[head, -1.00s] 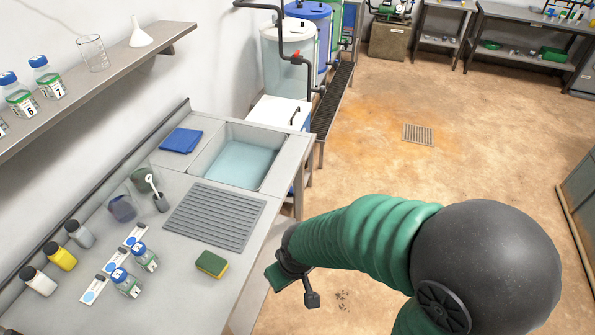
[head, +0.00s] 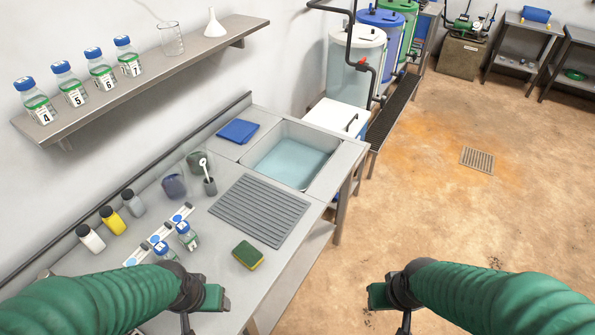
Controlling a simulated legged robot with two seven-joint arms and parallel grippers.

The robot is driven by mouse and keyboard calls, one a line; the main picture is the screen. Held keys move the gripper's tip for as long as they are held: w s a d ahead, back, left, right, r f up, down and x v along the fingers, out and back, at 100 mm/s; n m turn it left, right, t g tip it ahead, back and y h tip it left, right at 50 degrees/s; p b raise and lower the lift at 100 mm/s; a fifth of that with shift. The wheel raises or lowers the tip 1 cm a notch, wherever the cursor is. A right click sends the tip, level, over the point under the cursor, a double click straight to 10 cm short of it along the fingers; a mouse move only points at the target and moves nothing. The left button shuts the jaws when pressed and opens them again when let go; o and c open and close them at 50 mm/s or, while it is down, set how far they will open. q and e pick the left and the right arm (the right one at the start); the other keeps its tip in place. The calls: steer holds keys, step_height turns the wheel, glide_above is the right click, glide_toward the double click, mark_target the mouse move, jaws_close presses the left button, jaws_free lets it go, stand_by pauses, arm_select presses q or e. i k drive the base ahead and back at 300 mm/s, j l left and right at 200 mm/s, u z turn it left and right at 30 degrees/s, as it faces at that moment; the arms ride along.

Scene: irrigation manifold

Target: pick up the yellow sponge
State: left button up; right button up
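The yellow sponge (head: 248,259) lies on the grey counter near its front edge, just below the ribbed drainboard. Its top is green and its side is yellow. My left gripper (head: 208,300) is in front of the sponge and slightly to its left in the head view, apart from it. My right gripper (head: 384,304) is over the floor, to the right of the counter. Nothing shows held in either gripper. The angle does not show clearly whether the fingers of either are apart.
The ribbed drainboard (head: 259,209) and sink (head: 293,157) lie beyond the sponge. Blue-capped bottles (head: 187,236) stand left of it, with yellow (head: 112,221) and other bottles behind. A dark cup with a white-handled brush (head: 209,184) stands near the drainboard. A wall shelf (head: 150,90) hangs above.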

mark_target(248, 255)
steer(key=i+l+u, duration=0.2)
steer(key=i+l, duration=0.15)
steer(key=l, duration=0.3)
steer(key=i+l+u, duration=0.1)
steer(key=l, duration=0.25)
steer(key=i, duration=0.1)
